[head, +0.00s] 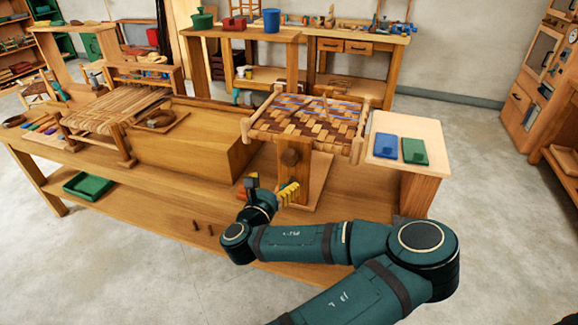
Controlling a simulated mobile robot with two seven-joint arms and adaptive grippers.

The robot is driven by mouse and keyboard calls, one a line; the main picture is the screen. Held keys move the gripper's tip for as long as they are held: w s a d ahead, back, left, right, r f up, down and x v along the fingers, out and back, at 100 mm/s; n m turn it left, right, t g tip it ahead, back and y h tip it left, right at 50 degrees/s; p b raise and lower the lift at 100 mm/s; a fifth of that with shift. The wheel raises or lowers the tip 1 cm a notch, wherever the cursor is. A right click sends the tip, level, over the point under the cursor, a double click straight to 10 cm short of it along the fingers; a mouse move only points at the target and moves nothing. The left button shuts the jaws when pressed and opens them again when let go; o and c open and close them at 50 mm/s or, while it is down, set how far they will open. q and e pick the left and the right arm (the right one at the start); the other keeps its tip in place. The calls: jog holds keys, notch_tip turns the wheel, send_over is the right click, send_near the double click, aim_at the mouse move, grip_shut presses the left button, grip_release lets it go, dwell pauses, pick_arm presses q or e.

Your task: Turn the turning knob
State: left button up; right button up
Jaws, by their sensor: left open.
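The turning knob (290,157) is a round, dark brown wooden knob. It sits on the front of an upright wooden post under a frame with a woven seat (290,117) in brown, tan and blue strips. My left gripper (270,189), dark with yellow fingers, is open just below and slightly left of the knob, in front of the post's base. I see nothing between its fingers, and it appears apart from the knob. My right gripper is not in view.
The long wooden bench (150,183) carries a wooden block left of the post and another woven frame (112,110) farther left. A side stand (400,128) with blue and green trays is at right.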

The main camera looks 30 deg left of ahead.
aim_at(287, 160)
pick_arm(q)
jog(key=b+x, duration=0.2)
jog(key=x, duration=0.9)
jog(key=shift+w+a+b, duration=0.15)
jog(key=shift+w+b, duration=0.05)
jog(key=shift+b, duration=0.1)
jog(key=c, duration=1.2)
